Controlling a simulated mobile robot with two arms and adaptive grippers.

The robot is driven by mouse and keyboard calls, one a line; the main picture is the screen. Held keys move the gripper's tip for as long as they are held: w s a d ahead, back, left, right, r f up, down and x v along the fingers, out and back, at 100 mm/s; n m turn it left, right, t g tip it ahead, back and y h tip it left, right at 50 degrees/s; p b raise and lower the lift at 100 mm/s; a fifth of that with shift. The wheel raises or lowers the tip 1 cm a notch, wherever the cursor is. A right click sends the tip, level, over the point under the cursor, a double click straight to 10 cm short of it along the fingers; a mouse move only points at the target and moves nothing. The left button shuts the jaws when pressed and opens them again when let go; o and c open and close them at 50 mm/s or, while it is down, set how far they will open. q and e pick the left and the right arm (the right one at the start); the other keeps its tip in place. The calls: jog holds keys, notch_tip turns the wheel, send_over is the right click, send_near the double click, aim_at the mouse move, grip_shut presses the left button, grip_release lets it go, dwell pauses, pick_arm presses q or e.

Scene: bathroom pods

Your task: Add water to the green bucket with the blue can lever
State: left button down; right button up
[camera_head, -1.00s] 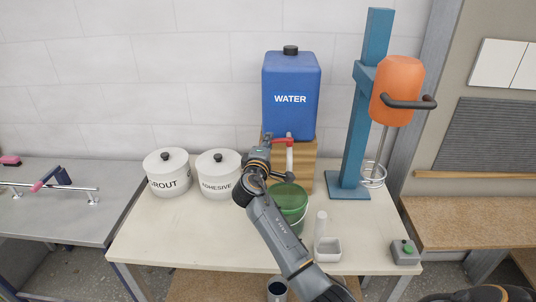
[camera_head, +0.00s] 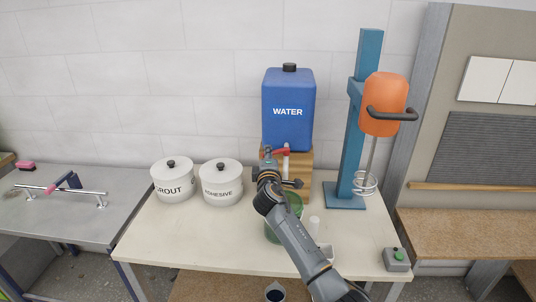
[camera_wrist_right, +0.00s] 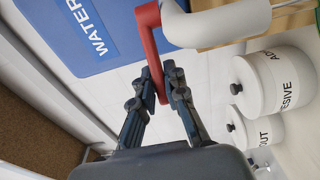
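The blue water can (camera_head: 288,95) stands on a wooden block (camera_head: 300,170) on the table. Its red lever (camera_head: 281,151) sits at the tap; it also shows in the right wrist view (camera_wrist_right: 147,38). My right gripper (camera_wrist_right: 159,72) has its two fingers on either side of the lever's hanging part and looks shut on it. In the head view the right gripper (camera_head: 268,164) is just left of and below the tap, partly hidden by my arm. The green bucket (camera_head: 295,203) stands under the tap, mostly hidden behind my arm; its inside cannot be seen. My left gripper is not in view.
White grout (camera_head: 173,185) and adhesive (camera_head: 221,186) pots stand left of my right arm. The blue mixer stand (camera_head: 346,200) with its orange mixer (camera_head: 385,103) is at right.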

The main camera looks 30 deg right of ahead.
jog(key=o, duration=0.3)
jog(key=shift+w+d, duration=0.1)
jog(key=shift+w, duration=0.1)
jog(key=shift+s+a, duration=0.25)
jog(key=shift+s, duration=0.15)
jog(key=v, duration=1.1)
